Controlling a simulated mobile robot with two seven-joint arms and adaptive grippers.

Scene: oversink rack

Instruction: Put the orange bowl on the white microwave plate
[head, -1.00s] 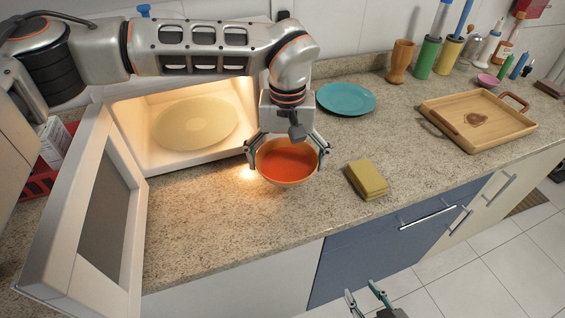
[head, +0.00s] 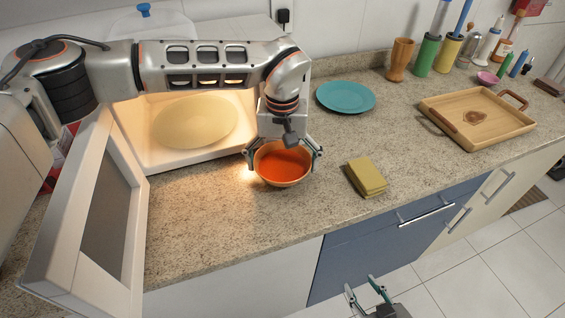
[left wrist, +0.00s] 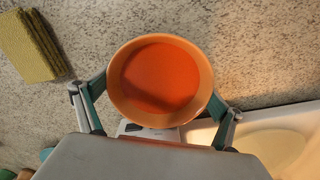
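The orange bowl (head: 282,166) is held upright between the fingers of my left gripper (head: 283,155), in front of the microwave's right side.
The microwave door (head: 95,215) stands open at the left. A wooden tray (head: 480,120) is further right. The counter in front of the microwave is clear.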

